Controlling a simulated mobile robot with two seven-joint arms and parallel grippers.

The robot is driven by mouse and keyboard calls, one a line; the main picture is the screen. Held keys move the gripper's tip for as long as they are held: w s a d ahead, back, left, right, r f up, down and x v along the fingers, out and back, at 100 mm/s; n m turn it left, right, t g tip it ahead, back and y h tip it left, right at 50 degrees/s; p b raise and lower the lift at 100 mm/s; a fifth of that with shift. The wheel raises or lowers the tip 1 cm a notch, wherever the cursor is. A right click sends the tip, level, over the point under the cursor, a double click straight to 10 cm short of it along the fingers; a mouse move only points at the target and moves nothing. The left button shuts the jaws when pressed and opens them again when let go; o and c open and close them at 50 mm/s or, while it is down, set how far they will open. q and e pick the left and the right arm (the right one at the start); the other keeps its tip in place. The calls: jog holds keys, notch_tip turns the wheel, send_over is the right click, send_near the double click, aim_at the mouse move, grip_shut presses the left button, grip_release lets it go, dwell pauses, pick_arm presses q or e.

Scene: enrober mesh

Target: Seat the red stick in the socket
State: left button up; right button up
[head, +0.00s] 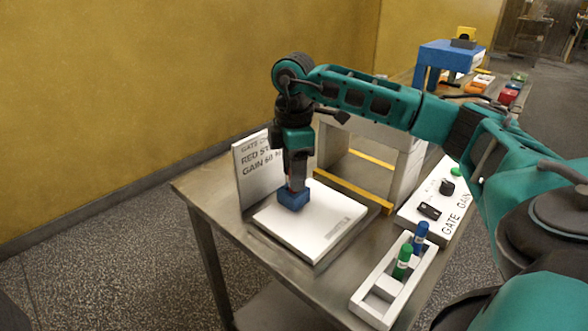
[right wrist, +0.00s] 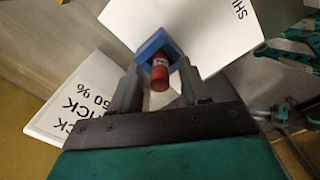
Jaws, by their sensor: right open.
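The red stick (right wrist: 160,74) shows in the right wrist view, with its near end towards the camera and its far end at the blue socket (right wrist: 155,46). It looks set in the socket, but how deep I cannot tell. In the head view the blue socket (head: 292,201) sits on the white plate (head: 318,232), and my gripper mostly hides the stick. My right gripper (head: 296,184) points down over the socket. Its fingers (right wrist: 160,92) are open, one on each side of the stick, with gaps visible. My left gripper is out of view.
A white rack (head: 369,310) holds a green stick (head: 402,262) and a blue stick (head: 420,237) at the front right. A sign (head: 254,176) stands behind the plate. A gate frame (head: 408,165) and a control panel (head: 433,216) stand to the right on the metal table (head: 217,203).

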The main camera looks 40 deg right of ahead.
jog(key=shift+r, duration=0.25)
notch_tip(320, 180, up, 12)
jog(key=p, duration=0.2)
jog(key=shift+f, duration=0.15)
dwell(0.5)
